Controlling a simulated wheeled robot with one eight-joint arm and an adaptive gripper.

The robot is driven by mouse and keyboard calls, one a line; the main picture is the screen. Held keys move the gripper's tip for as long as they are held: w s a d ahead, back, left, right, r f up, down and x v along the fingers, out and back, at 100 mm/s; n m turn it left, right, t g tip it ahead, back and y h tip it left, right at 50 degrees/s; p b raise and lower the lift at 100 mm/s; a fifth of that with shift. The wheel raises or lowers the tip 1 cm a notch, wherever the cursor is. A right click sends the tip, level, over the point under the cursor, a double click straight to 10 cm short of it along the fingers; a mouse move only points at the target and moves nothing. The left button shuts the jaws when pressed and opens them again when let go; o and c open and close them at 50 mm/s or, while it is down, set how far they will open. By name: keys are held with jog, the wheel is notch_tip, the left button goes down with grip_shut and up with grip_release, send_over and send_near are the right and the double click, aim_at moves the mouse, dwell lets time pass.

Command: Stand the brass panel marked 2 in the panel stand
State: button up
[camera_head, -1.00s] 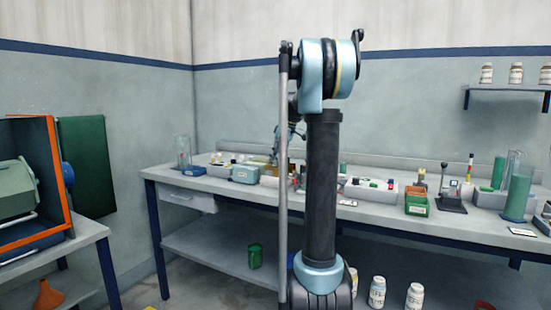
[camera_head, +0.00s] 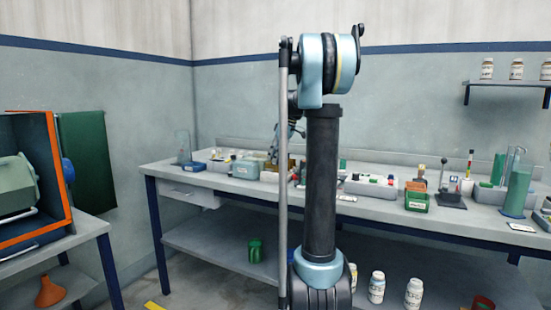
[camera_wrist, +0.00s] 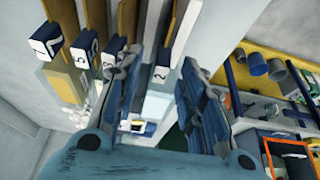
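In the wrist view my gripper (camera_wrist: 160,70) is open, with one blue-grey finger on each side. A dark block with a white label marked 2 (camera_wrist: 160,75) shows in the gap between the fingers, with a brass-coloured strip (camera_wrist: 177,32) above it. I cannot tell whether either finger touches it. Other labelled blocks, one marked 5 (camera_wrist: 83,59) and one at the far left (camera_wrist: 44,48), sit beside the left finger with similar strips. In the head view my gripper is small and partly hidden behind my column. I cannot make out the panel stand with certainty.
The long workbench (camera_head: 400,220) carries a pale blue box (camera_head: 246,169), a green-and-orange bin (camera_head: 416,198) and a green cylinder (camera_head: 517,193). An orange-framed cabinet (camera_head: 62,170) stands at the left.

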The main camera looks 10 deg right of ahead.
jog(key=v, duration=1.2)
